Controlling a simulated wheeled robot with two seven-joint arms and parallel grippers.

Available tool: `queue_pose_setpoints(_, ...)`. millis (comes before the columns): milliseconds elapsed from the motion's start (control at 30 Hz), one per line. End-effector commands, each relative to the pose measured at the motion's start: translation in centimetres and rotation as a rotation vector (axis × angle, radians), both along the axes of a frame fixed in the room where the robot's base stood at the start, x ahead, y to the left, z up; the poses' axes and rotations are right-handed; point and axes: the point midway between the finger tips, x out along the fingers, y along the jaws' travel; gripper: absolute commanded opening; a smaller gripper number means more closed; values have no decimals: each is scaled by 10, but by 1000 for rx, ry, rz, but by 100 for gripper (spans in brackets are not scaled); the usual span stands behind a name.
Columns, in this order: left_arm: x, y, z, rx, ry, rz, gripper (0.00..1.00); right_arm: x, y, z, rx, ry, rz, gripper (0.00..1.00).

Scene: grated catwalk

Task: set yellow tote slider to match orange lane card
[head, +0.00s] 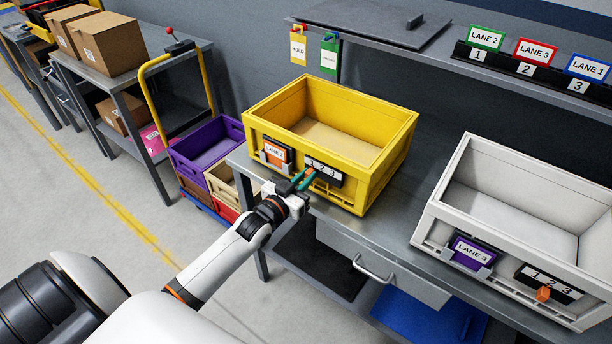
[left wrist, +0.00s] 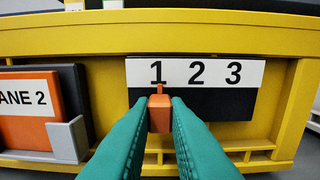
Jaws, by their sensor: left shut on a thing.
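The yellow tote (head: 390,160) stands on the grey workbench. Its front has an orange lane card (head: 275,150) in a holder, and the left wrist view shows this card (left wrist: 25,110) reading "ANE 2", its first letter cut off. Beside it is a slider plate (left wrist: 195,75) marked 1, 2, 3. The orange slider knob (left wrist: 160,115) has its pointer under the 1. My left gripper (head: 303,179) is at the tote's front, its green fingers on either side of the knob and shut on it. My right gripper is not in view.
A shelf rack pairs a green LANE 2 card (head: 486,38) with 1, a red LANE 3 card (head: 536,51) with 2, a blue LANE 1 card (head: 587,68) with 3. A white tote (head: 450,185) with its own slider stands right. Purple crate (head: 208,150) at left.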

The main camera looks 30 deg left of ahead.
Motion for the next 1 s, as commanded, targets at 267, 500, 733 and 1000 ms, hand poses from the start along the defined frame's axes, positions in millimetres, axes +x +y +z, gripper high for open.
queue_pose_setpoints(267, -1, -7, -1, -1, 2, -1, 7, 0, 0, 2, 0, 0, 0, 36)
queue_pose_setpoints(500, -1, -12, -1, -1, 2, -1, 7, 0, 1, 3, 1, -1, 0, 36)
queue_pose_setpoints(733, -2, -16, -1, 0, 3, -1, 7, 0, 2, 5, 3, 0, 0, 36)
queue_pose_setpoints(1000, -2, -21, -2, -2, 4, -1, 7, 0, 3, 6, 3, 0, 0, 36)
